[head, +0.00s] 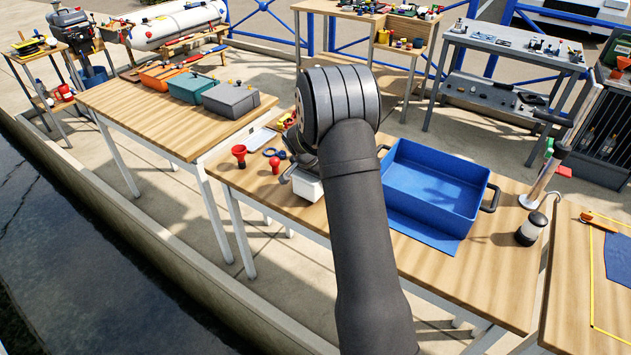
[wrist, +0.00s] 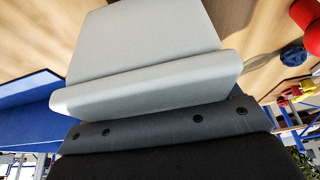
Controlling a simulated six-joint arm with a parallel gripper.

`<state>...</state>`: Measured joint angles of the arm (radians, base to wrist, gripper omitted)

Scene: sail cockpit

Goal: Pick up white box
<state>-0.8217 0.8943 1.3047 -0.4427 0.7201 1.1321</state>
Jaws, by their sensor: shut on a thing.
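The white box (head: 308,187) shows in the head view just left of my dark arm, over the front left part of the workbench. My gripper (head: 292,172) is at its upper side, partly hidden by my wrist. In the wrist view the white box (wrist: 145,45) fills the upper middle, pale and with a rounded rim. My gripper (wrist: 160,130) is shut on it, with the dark jaw against the rim. I cannot tell whether the box touches the bench top.
A large blue bin (head: 432,188) stands right of my arm. A lantern (head: 531,229) stands at the bench's right end.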

